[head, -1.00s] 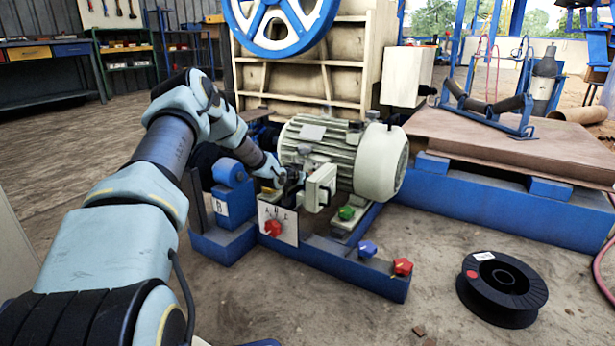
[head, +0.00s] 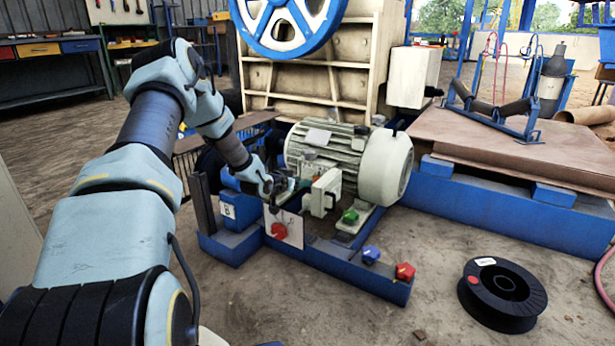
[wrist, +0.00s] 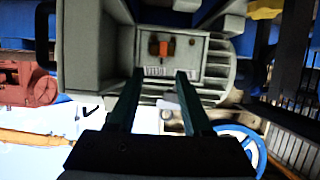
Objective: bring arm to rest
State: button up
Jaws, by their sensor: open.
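My arm reaches from the lower left toward the grey electric motor (head: 335,150), with its elbow raised. My gripper (head: 288,187) is small in the head view, just left of the motor's pale terminal box (head: 326,192) and above the panel with the red knob (head: 279,230). In the wrist view my gripper (wrist: 157,80) shows two parallel fingers apart with nothing between them. Beyond the fingertips is the box (wrist: 175,52) with orange parts inside, apparently upside down. I cannot tell the exact gap to it.
A blue base frame (head: 330,268) carries the motor, with green, blue and red knobs along it. A black spool (head: 503,294) lies on the floor at right. The crusher's blue wheel (head: 288,22) stands behind. Open floor lies in front and at far left.

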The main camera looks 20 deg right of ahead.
jog(key=shift+s+a+r, duration=0.25)
jog(key=shift+s+a, duration=0.1)
jog(key=shift+a, duration=0.1)
jog(key=s+a+r+n+g+y+p, duration=0.2)
jog(key=s+a+r+y+p, duration=0.15)
jog(key=s+a+r, duration=0.35)
jog(key=s+a+r+n+g+y+p, duration=0.1)
jog(key=s+a+r+y+p, duration=0.25)
jog(key=s+a+r, duration=0.5)
jog(key=s+a+r+n+g+y+p, duration=0.1)
jog(key=s+a+r+n+g+p, duration=0.2)
jog(key=s+a, duration=0.5)
jog(key=s+a+r+n+g+y, duration=0.25)
jog(key=s+r, duration=0.25)
jog(key=s, duration=0.7)
notch_tip(320, 180, up, 38)
jog(key=p, duration=3.7)
jog(key=shift+w+a+f+t+h+p, duration=0.2)
jog(key=shift+w+a+t+h+p, duration=0.1)
jog(key=shift+w+t+h+p, duration=0.15)
